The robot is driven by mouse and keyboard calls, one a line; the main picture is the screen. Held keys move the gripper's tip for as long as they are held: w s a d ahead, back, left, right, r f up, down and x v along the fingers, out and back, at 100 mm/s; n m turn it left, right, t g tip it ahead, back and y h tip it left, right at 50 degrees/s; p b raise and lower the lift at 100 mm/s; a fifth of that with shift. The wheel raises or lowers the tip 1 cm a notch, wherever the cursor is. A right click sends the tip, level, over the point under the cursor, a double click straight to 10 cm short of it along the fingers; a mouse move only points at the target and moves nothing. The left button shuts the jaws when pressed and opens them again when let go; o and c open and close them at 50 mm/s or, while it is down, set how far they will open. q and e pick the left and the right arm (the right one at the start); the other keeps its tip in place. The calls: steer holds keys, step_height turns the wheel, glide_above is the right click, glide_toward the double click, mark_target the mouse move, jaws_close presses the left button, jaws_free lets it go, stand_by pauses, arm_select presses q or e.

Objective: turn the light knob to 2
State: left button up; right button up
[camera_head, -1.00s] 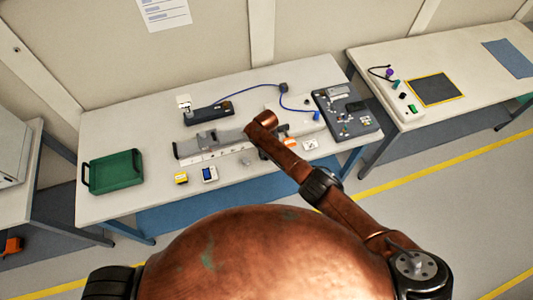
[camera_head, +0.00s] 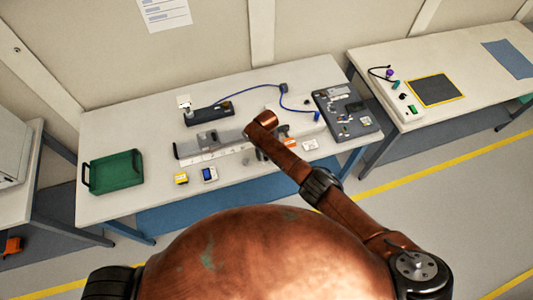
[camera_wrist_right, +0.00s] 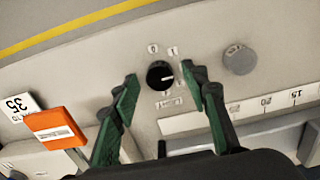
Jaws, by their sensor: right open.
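The light knob (camera_wrist_right: 160,75) is a small round black dial with a white pointer mark that points roughly right in the right wrist view. Small labels surround it; a 0 and a 1 read above it, and those below are too small to read surely. My right gripper (camera_wrist_right: 159,78) is open, with one green finger on each side of the knob and visible gaps between. Whether the fingertips are level with the knob cannot be told. In the head view my right arm reaches over the table and hides the knob. My left gripper is not in view.
A green tray (camera_head: 115,170) sits at the table's left.

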step_height(320, 180, up, 12)
stand_by(0.6)
